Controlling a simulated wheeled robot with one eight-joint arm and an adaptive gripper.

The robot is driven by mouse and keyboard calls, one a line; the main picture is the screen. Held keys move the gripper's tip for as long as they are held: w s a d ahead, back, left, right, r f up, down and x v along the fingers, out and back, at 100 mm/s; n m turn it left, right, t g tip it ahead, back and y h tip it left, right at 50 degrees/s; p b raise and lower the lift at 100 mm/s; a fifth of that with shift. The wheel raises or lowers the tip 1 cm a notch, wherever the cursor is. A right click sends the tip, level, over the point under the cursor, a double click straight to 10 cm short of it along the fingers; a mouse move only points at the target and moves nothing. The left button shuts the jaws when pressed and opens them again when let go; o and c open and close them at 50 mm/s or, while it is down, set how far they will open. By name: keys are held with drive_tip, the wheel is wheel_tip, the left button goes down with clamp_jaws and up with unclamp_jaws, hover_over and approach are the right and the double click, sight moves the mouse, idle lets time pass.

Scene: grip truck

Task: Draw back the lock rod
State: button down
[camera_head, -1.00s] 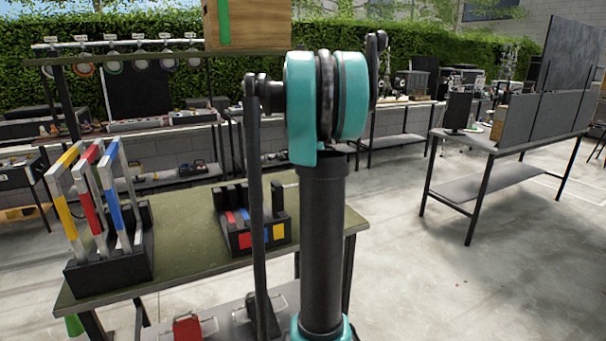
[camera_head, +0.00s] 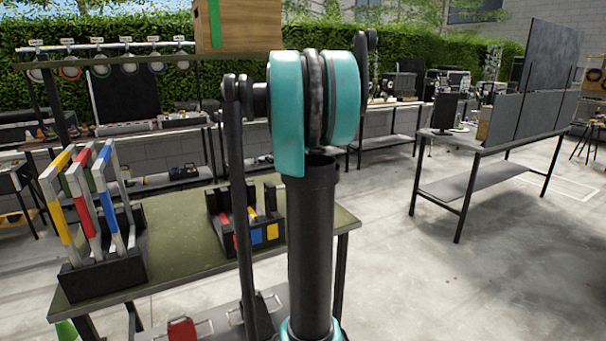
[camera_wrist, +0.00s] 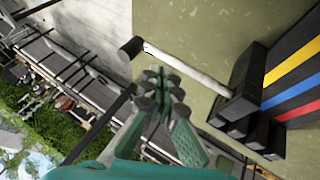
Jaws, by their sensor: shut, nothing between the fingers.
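The lock rod (camera_wrist: 190,70) is a pale grey bar with a black knob at its end, seen in the wrist view. It sticks out from a black block (camera_wrist: 238,105) that holds blue, yellow and red strips. My gripper (camera_wrist: 155,82) is shut and empty, with its fingertips just beside the rod near the knob. I cannot tell whether they touch it. In the head view a black holder (camera_head: 237,240) with red, yellow and blue marks stands on the green table (camera_head: 185,240). My arm hides the rod and my gripper there.
A black rack with yellow, red and blue-marked frames (camera_head: 100,275) stands at the table's left. A wooden box (camera_head: 240,25) sits high behind my arm. Another table with grey panels (camera_head: 520,115) stands at the right. The floor (camera_head: 400,270) between is open.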

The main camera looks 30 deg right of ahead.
drive_tip(key=v, duration=0.7)
drive_tip(key=shift+a, duration=0.15)
